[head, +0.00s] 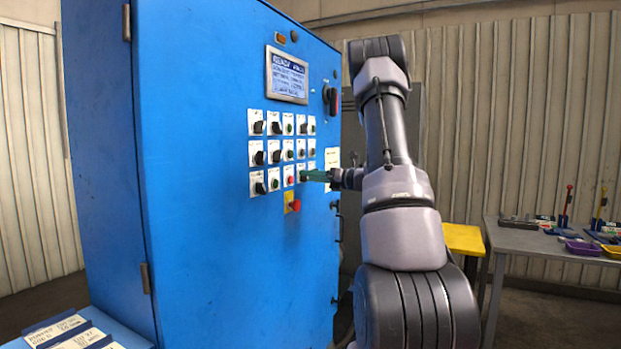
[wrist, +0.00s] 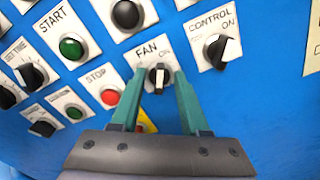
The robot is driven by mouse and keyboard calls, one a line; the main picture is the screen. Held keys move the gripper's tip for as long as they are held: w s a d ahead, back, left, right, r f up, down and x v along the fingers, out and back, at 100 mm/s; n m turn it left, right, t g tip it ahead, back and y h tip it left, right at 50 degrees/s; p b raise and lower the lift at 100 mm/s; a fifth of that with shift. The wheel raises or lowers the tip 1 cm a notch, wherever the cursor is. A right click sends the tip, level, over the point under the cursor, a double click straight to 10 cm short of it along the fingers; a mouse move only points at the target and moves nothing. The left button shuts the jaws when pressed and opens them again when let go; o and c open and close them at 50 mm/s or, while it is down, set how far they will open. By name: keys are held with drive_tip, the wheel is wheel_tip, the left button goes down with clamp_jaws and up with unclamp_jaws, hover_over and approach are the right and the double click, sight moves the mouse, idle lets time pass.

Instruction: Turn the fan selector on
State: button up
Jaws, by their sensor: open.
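The fan selector (wrist: 158,80) is a small black knob on a white plate marked FAN and ON, seen in the wrist view. Its pointer looks roughly upright, and I cannot tell its exact setting. My gripper (wrist: 157,78) has two green fingers, open, one on each side of the knob. Whether either finger touches the knob cannot be told. In the head view, my gripper (head: 312,176) is at the lower right of the panel's control rows and hides the fan selector there.
The blue cabinet (head: 230,250) carries several knobs and buttons. Close by are the control selector (wrist: 217,50), the red stop button (wrist: 110,97) and the green start button (wrist: 71,48). A red emergency button (head: 295,205) sits below. A grey table (head: 560,250) with tools stands at right.

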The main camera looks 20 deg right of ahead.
drive_tip(key=v, duration=1)
drive_tip(key=shift+s+d, duration=0.25)
drive_tip(key=s+a+r+n+g, duration=0.2)
drive_tip(key=s+a+n+g, duration=0.3)
drive_tip(key=a, duration=0.5)
drive_tip(key=s+a+r+n+g, duration=0.25)
drive_tip(key=s+a+n, duration=0.35)
drive_tip(key=a+n, duration=0.3)
drive_tip(key=s+a+n+h, duration=0.3)
drive_tip(key=s+n+h, duration=0.1)
drive_tip(key=s+n, duration=0.4)
drive_tip(key=s+a+n+h, duration=0.3)
drive_tip(key=s+n+h, duration=0.2)
drive_tip(key=s+n, duration=0.3)
drive_tip(key=shift+s+r+n, duration=0.3)
drive_tip(key=shift+s+r, duration=0.15)
drive_tip(key=shift+s, duration=0.25)
drive_tip(key=shift+a+t, duration=0.1)
drive_tip(key=shift+t, duration=0.15)
